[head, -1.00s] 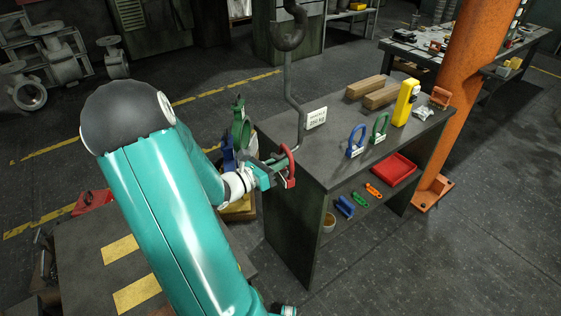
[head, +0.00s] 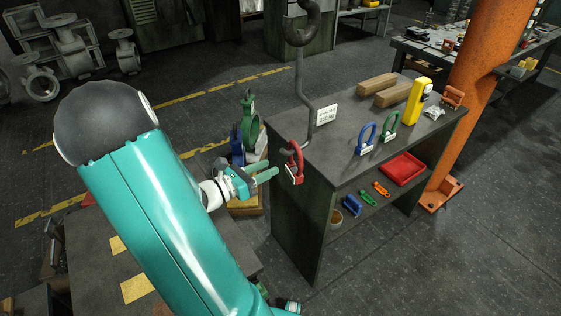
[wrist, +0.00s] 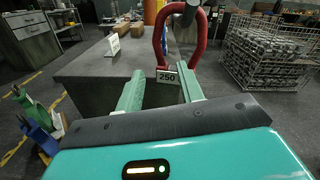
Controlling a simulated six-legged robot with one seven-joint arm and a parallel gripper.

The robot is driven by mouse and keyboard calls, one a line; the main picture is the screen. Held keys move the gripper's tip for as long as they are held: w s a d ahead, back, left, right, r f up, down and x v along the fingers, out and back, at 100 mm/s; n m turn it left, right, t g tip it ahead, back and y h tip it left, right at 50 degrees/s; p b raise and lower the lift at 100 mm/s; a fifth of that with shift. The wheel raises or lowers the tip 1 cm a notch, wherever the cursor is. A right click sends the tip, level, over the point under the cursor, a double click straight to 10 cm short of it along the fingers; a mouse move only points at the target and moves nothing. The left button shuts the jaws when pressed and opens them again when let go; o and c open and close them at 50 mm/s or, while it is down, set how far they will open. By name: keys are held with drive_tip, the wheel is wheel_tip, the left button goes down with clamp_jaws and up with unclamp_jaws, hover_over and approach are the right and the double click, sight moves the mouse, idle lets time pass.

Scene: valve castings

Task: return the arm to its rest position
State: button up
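My gripper (head: 266,174) is at the end of my teal arm, left of the bench. In the wrist view my two pale green fingers (wrist: 161,92) are spread apart with nothing between them. A red shackle (head: 294,164) hangs on the grey hook rod (head: 307,98) at the bench's near left corner. In the wrist view the shackle (wrist: 162,42) is just beyond my fingertips and carries a "250" tag (wrist: 167,76). In the head view a small gap shows between my fingertips and the shackle.
The dark bench (head: 335,165) holds blue (head: 366,138) and green (head: 390,128) shackles, a yellow device (head: 417,101), wooden blocks and a sign (head: 326,113). A red tray (head: 403,169) is on its lower shelf. Green and blue items (head: 250,122) stand behind my gripper. An orange column (head: 478,75) is right.

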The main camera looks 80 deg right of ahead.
drive_tip(key=v, duration=0.5)
drive_tip(key=shift+a, duration=0.1)
drive_tip(key=shift+w, duration=0.1)
drive_tip(key=w+a+r+m+t+y, duration=0.3)
drive_tip(key=a+r+m+t+y, duration=0.1)
drive_tip(key=a, duration=0.9)
drive_tip(key=w+a+r+m+t+y, duration=0.4)
drive_tip(key=a+t, duration=0.3)
drive_tip(key=a, duration=0.5)
drive_tip(key=w+a+r+m+t+y, duration=0.4)
drive_tip(key=a+r+t+y, duration=0.1)
drive_tip(key=a, duration=0.8)
drive_tip(key=shift+a+r+m+t+y, duration=0.2)
drive_tip(key=shift+a+m+t+y, duration=0.15)
drive_tip(key=shift+t, duration=0.25)
